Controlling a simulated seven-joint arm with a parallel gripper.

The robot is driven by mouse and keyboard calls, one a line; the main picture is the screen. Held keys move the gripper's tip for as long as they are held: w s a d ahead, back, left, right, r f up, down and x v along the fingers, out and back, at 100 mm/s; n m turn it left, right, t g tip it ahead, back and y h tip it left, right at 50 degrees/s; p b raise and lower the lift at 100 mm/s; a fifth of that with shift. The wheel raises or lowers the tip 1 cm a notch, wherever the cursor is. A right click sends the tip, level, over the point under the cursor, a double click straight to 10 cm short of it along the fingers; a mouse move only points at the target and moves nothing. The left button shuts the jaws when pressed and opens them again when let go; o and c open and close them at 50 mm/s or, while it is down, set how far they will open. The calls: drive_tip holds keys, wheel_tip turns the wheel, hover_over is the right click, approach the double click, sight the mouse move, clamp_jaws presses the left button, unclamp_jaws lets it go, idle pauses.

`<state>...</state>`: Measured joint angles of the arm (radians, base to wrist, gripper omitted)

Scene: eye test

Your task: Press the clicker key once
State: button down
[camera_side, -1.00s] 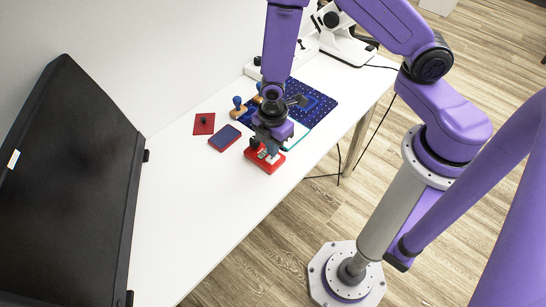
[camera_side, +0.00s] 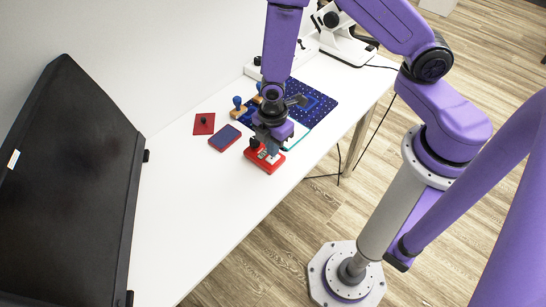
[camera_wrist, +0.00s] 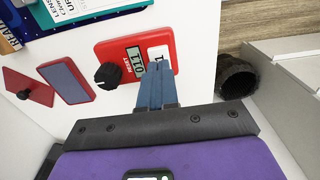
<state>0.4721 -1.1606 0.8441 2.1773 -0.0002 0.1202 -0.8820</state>
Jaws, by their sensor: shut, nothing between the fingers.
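The clicker is a red box (camera_side: 257,162) on the white table in the side view. In the wrist view its red case (camera_wrist: 107,49) carries a digit display (camera_wrist: 136,60), a white key (camera_wrist: 158,53) marked 1, and a black knob (camera_wrist: 108,76). My gripper (camera_side: 268,154) points down over the clicker in the side view. In the wrist view its blue-grey fingers (camera_wrist: 158,68) are together and empty, with the tips at the white key's near edge, hiding part of it. I cannot tell whether they touch the key.
A blue pad with a red frame (camera_side: 224,138), a red plate with a black knob (camera_side: 203,124) and blue-handled stamps (camera_side: 238,106) lie left of the clicker. A dark blue mat (camera_side: 316,100) lies behind. A black monitor (camera_side: 65,190) stands at left. The near table is clear.

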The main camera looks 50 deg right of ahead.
drive_tip(key=shift+f, duration=0.95)
idle(1.2)
drive_tip(key=shift+r, duration=0.1)
wheel_tip(320, 180, up, 8)
idle(1.0)
drive_tip(key=shift+r, duration=0.75)
idle(3.6)
